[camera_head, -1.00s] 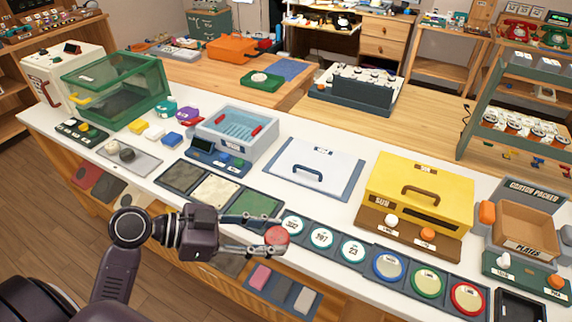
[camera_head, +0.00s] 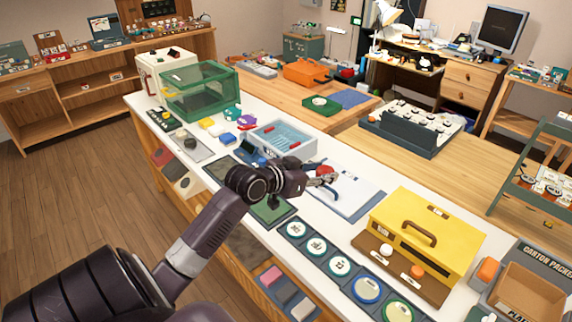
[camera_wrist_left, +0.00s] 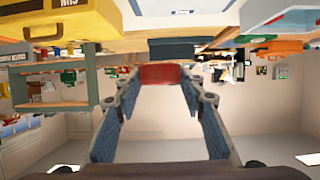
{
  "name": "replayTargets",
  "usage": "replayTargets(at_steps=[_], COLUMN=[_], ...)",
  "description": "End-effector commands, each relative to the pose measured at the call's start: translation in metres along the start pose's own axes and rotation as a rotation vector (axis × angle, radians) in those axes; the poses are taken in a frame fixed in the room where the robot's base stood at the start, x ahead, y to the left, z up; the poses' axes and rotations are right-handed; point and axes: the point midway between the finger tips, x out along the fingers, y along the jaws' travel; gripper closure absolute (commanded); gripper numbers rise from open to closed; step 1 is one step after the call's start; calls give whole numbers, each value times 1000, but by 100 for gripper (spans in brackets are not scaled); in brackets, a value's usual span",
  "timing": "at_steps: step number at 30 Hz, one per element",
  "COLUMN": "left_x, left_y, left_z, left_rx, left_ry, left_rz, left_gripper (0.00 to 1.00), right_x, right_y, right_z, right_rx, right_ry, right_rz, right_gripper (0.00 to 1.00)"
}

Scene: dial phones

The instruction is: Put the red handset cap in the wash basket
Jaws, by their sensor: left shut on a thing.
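My left gripper (camera_head: 318,178) is shut on the red handset cap (camera_head: 324,170) and holds it above the counter. In the left wrist view the red cap (camera_wrist_left: 159,75) sits between the two fingertips. The wash basket is the light grey tub with a blue inside and two red handles (camera_head: 258,138). It stands on the counter behind and to the left of the gripper, apart from the cap. My left wrist hides part of its front side. My right gripper is not in view.
A white panel with a blue handle (camera_head: 362,190) lies under and right of the held cap. A yellow box (camera_head: 425,235) stands further right. A green glassy case (camera_head: 200,92) and small coloured blocks (camera_head: 228,125) are left of the tub.

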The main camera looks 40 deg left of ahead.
Motion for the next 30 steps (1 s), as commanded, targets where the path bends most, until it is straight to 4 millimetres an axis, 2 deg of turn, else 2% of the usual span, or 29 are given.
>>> replayTargets(at_steps=[2, 5, 12, 18, 21, 26, 30], left_x=[3, 10, 33, 52, 58, 63, 71], left_y=[-5, -7, -6, -6, -6, -6, -6], left_z=[-1, 14, 73, 120, 134, 145, 166], left_rx=[-8, -15, -16, -14, -12, -10, -11], left_ry=[-2, -7, -8, -6, -5, -3, -5], left_rz=[-15, -19, -19, -18, -19, -18, -19], left_gripper=[81, 81, 81, 81, 81, 81, 81], right_x=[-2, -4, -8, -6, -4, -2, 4], right_y=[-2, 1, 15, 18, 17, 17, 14], right_z=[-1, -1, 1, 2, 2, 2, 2], right_rx=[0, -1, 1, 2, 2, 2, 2], right_ry=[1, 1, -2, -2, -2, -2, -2], right_rz=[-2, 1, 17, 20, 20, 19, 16], right_gripper=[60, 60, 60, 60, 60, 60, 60])
